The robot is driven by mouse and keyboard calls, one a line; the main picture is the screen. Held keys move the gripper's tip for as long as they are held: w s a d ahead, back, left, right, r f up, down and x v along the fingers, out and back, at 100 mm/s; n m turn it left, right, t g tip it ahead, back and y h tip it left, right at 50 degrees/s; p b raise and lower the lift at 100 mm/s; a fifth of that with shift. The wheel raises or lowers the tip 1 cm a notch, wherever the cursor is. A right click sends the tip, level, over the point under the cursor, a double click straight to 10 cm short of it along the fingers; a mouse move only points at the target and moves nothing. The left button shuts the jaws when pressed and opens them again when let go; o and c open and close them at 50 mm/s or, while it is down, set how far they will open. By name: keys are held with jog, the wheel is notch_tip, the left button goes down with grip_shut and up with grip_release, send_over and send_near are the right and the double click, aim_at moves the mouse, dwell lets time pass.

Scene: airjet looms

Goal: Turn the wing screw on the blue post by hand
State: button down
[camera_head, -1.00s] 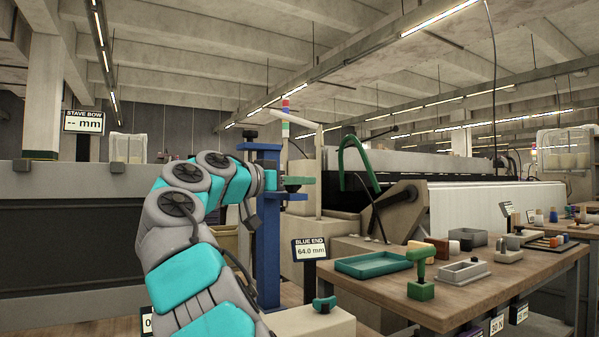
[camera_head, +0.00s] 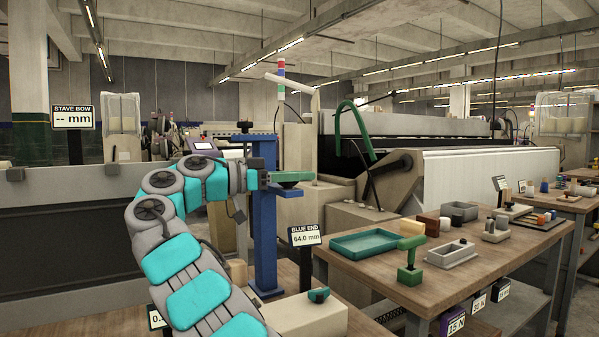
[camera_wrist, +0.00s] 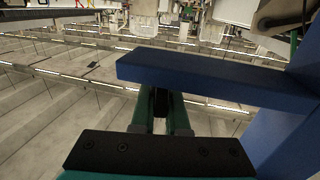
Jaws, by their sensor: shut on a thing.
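The blue post (camera_head: 264,235) stands upright left of the workbench, with a short blue arm (camera_head: 288,192) sticking out to the right. My gripper (camera_head: 292,177) is level with that arm, just above it in the head view. In the wrist view the blue arm (camera_wrist: 215,82) crosses beyond my gripper (camera_wrist: 160,108), whose green fingers are shut on a small dark piece, apparently the wing screw (camera_wrist: 160,101). Most of the screw is hidden between the fingers and by the blue arm. Its turn angle cannot be told.
A display (camera_head: 305,236) beside the post reads BLUE END 64.0 mm. A beige block (camera_head: 305,318) with a teal piece (camera_head: 318,295) stands in front.

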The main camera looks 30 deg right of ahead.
jog(key=shift+d+f, duration=0.1)
jog(key=shift+f, duration=0.05)
jog(key=c, duration=0.9)
grip_release()
jog(key=shift+w+a, duration=0.25)
jog(key=shift+a, duration=1)
jog(key=shift+w+a, duration=0.25)
jog(key=shift+a, duration=1.05)
jog(key=shift+w+a, duration=0.25)
jog(key=shift+a, duration=1)
